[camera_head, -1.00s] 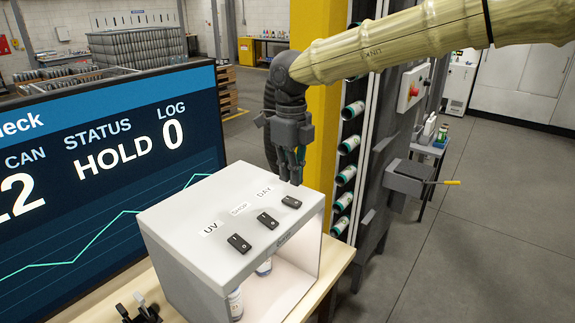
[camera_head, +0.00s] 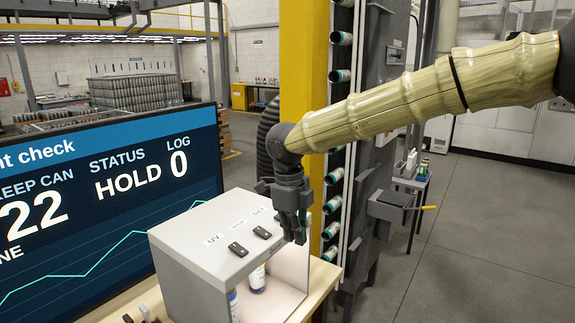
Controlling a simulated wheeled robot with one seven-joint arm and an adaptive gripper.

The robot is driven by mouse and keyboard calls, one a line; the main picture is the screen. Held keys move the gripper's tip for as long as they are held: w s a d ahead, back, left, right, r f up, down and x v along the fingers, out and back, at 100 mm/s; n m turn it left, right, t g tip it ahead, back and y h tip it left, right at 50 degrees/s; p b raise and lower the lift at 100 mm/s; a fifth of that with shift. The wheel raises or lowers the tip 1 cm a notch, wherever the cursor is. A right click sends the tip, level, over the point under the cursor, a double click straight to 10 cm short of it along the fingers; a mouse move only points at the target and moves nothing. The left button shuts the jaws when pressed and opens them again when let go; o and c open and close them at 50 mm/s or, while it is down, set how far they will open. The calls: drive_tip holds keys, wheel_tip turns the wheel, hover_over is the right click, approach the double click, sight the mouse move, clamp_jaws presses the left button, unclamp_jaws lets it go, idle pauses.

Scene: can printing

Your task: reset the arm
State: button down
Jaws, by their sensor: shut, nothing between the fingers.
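My gripper (camera_head: 299,240) is shut and empty. It hangs from my pale ribbed arm, fingers pointing down, at the right end of the light box's top. The white light box (camera_head: 190,245) stands on a wooden table and carries labelled black switches. The UV switch (camera_head: 238,249) and the middle switch (camera_head: 262,232) show clearly. The DAY switch is largely hidden behind my gripper. I cannot tell whether the fingers touch the box. Two cans stand inside the box, one (camera_head: 257,279) near the middle and one (camera_head: 233,304) at the front.
A large screen (camera_head: 95,200) reading HOLD stands left of the box. Behind my gripper are a yellow post (camera_head: 303,90) and a rack of several cans (camera_head: 333,204). A grey machine part with a yellow-tipped handle (camera_head: 395,206) juts out right. Open floor (camera_head: 480,240) lies at the right.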

drive_tip(key=d+f+n+t+h+b, duration=0.1)
drive_tip(key=d+f, duration=0.2)
drive_tip(key=f, duration=0.4)
drive_tip(key=w+d+f+n+h+b, duration=0.1)
drive_tip(key=d+f+n, duration=0.15)
drive_tip(key=f, duration=0.55)
drive_tip(key=d+f+n+t+h+b, duration=0.1)
drive_tip(key=d+f+h, duration=0.1)
drive_tip(key=d+f, duration=0.35)
drive_tip(key=s+d+f+n+t+b, duration=0.1)
drive_tip(key=s+d+f+n, duration=0.15)
drive_tip(key=f, duration=0.75)
drive_tip(key=s+d+f+n+t+b, duration=0.15)
drive_tip(key=s+f+n, duration=0.25)
drive_tip(key=f, duration=0.7)
drive_tip(key=s+d+f+n+g+y+b, duration=0.1)
drive_tip(key=s+d+f+n+y+b, duration=0.2)
drive_tip(key=s+f+n, duration=0.8)
drive_tip(key=s+d+f+g, duration=0.1)
drive_tip(key=s+f, duration=0.2)
drive_tip(key=s, duration=0.4)
drive_tip(key=s+f+n+g+y, duration=0.1)
drive_tip(key=s+f, duration=0.2)
drive_tip(key=s, duration=0.5)
drive_tip(key=s+d+f+n+g+y+b, duration=0.1)
drive_tip(key=s+f+g, duration=0.1)
drive_tip(key=s, duration=0.6)
drive_tip(key=shift+s+d+f, duration=0.2)
drive_tip(key=shift+d+f, duration=0.15)
drive_tip(key=shift+f, duration=0.05)
